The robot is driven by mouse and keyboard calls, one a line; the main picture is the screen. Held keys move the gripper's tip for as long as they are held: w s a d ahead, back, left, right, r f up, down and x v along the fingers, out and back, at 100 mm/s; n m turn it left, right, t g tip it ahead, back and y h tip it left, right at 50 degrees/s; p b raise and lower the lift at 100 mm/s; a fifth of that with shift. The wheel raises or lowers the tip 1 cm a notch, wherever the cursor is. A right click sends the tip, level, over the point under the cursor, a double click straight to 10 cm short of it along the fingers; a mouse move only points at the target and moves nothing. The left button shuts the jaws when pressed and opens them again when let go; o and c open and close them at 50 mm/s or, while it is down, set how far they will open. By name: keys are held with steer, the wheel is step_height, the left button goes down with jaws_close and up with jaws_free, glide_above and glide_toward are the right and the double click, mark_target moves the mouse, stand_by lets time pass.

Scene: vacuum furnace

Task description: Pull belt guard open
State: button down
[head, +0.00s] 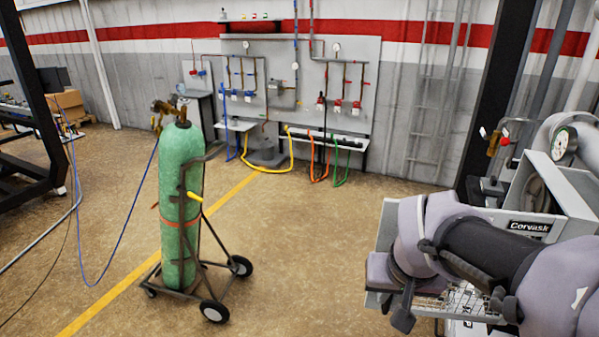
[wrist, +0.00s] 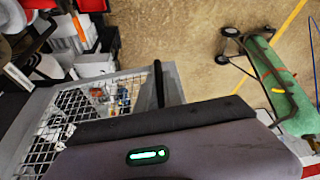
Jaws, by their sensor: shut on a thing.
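The belt guard (head: 468,299), a light grey frame with wire mesh, is at the lower right of the head view, partly hidden behind my arm. In the wrist view the guard (wrist: 88,106) fills the left middle, with pale parts showing through the mesh. My gripper (head: 404,312) is at the guard's near left side. In the wrist view my gripper (wrist: 158,88) shows as a dark finger against the guard's grey edge, above my wrist housing. It is shut on the guard; the exact contact is mostly hidden.
The grey Corvask machine (head: 545,212) with a pressure gauge (head: 564,146) stands at the right. A green gas cylinder (head: 181,200) on a wheeled cart (head: 213,310) stands left of centre; the cylinder (wrist: 280,85) also shows in the wrist view. The floor between cart and machine is clear.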

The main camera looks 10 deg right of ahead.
steer(key=c, duration=1.8)
jaws_free()
steer(key=shift+d, duration=0.1)
steer(key=shift+o, duration=0.2)
steer(key=shift+r, duration=0.1)
steer(key=p+v, duration=0.5)
steer(key=v, duration=1.2)
steer(key=shift+s, duration=0.1)
